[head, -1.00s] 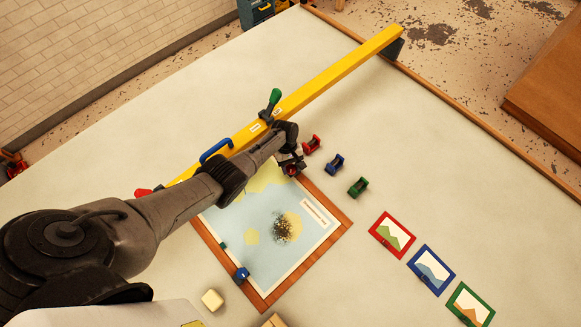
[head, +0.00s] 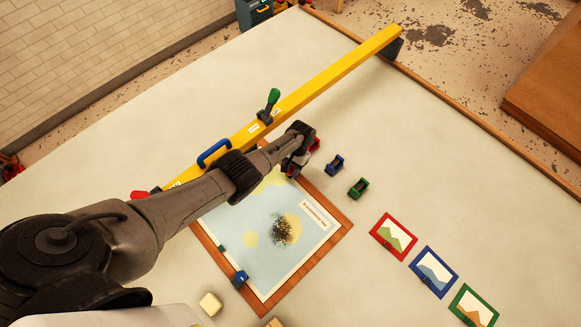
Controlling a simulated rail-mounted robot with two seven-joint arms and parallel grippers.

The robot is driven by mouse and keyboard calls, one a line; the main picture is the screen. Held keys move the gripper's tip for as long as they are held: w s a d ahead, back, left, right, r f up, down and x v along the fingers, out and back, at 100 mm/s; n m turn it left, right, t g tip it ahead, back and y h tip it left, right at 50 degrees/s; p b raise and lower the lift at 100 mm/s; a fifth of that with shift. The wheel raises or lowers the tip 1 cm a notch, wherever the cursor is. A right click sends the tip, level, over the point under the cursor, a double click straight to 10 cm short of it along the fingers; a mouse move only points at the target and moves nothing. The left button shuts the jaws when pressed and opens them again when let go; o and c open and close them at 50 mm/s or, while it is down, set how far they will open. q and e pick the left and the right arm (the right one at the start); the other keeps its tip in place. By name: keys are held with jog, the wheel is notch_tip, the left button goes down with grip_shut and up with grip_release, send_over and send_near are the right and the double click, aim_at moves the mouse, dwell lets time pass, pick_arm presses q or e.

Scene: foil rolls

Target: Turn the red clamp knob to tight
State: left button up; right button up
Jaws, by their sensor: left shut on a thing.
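The red clamp knob (head: 289,170) shows as a small dark red patch at the top right corner of the wooden frame (head: 327,208) and is mostly hidden by my gripper. My left gripper (head: 294,164) is over that corner, shut on it; the fingers are small and partly covered by the wrist, and I cannot read the knob's angle. My right gripper is not in view.
A yellow bar (head: 340,75) with a green lever (head: 273,97) and a blue handle (head: 214,153) runs behind my arm. Red (head: 315,145), blue (head: 334,165) and green (head: 358,188) holders stand right of the gripper. Three framed pictures (head: 433,271) lie lower right.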

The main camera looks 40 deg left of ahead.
pick_arm(q)
jog(key=shift+m+y, duration=0.8)
jog(key=shift+m, duration=1.1)
jog(key=o, duration=0.9)
jog(key=shift+w+d+r+p, duration=0.1)
jog(key=shift+w+r+p, duration=0.1)
jog(key=shift+r+p, duration=0.3)
jog(key=shift+p+v, duration=1.05)
jog(key=shift+v, duration=5.3)
